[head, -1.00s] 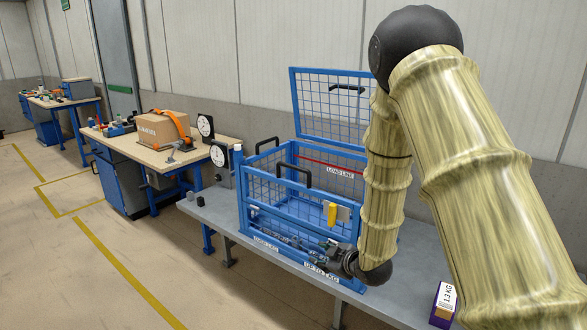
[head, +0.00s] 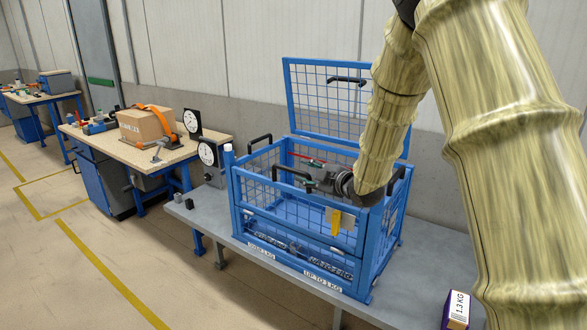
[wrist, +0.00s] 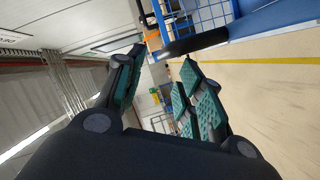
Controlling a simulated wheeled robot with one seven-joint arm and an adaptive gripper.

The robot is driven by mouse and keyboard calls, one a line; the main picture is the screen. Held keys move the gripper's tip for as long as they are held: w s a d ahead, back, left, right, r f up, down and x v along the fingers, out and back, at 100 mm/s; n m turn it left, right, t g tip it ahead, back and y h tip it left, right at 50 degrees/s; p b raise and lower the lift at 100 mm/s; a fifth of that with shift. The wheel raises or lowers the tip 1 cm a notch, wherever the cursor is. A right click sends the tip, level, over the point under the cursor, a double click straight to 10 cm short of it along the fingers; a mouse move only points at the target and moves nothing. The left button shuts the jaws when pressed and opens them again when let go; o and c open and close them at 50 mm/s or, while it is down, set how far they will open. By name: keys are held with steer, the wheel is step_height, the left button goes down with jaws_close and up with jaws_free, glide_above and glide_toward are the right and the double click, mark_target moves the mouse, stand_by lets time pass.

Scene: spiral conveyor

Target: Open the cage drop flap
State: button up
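The blue mesh cage (head: 375,255) stands on the grey bench with its mesh lid (head: 320,95) raised at the back. Its front drop flap (head: 268,205) is upright and closed, with a black handle (head: 278,180) on its top edge. A yellow piece (head: 336,222) sits at the flap's right end. My gripper (head: 304,172) is at the cage's top, close to the flap handle. In the wrist view my gripper (wrist: 162,58) is open and empty; the black handle (wrist: 198,42) reaches near the gap between the fingertips. Contact cannot be told.
The grey bench (head: 210,225) holds small dark blocks (head: 190,203) at left and a box marked 1.3 KG (head: 458,308) at right. A dial scale (head: 208,154) stands left of the cage. A workbench with a strapped carton (head: 147,125) is farther left. The floor in front is clear.

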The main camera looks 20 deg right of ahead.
mark_target(296, 171)
steer(key=x, duration=0.3)
steer(key=f+x, duration=0.1)
steer(key=x, duration=0.2)
steer(key=shift+w+p, duration=0.1)
steer(key=shift+p, duration=0.3)
steer(key=shift+w+a, duration=0.25)
steer(key=shift+w, duration=0.25)
steer(key=shift+x, duration=0.95)
steer(key=shift+s, duration=0.1)
jaws_close()
